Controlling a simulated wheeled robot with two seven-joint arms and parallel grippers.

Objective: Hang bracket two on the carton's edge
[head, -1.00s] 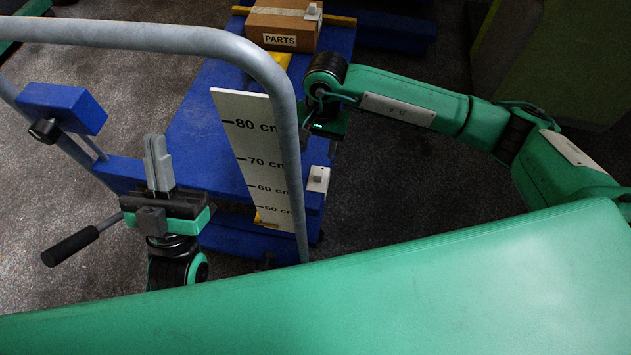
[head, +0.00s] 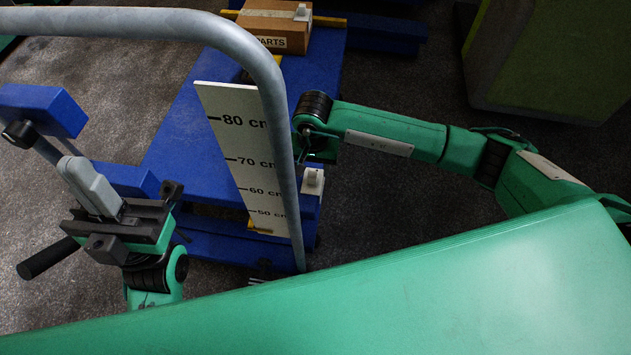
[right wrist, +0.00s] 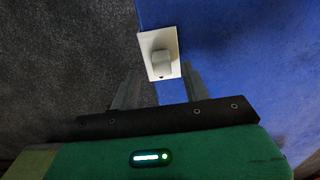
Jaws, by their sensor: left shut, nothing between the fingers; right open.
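The brown carton (head: 262,34) labelled PARTS stands at the far end of the blue platform. One pale bracket (head: 303,12) sits at the carton's right edge. Another pale bracket (head: 313,181) is at the platform's near right corner. In the right wrist view, a white bracket plate with a grey block (right wrist: 160,58) lies just beyond my right gripper (right wrist: 160,84), which is open, its fingertips either side of the plate's lower end. I cannot tell whether they touch it. In the head view my right gripper's fingers are hidden. My left gripper (head: 92,186) is shut and empty, left of the platform.
A grey tubular handle (head: 270,85) arches over the blue platform (head: 200,125), close to my right gripper. A white height scale (head: 232,140) stands behind it. A blue block (head: 45,108) is at the left. Dark floor right of the platform is open.

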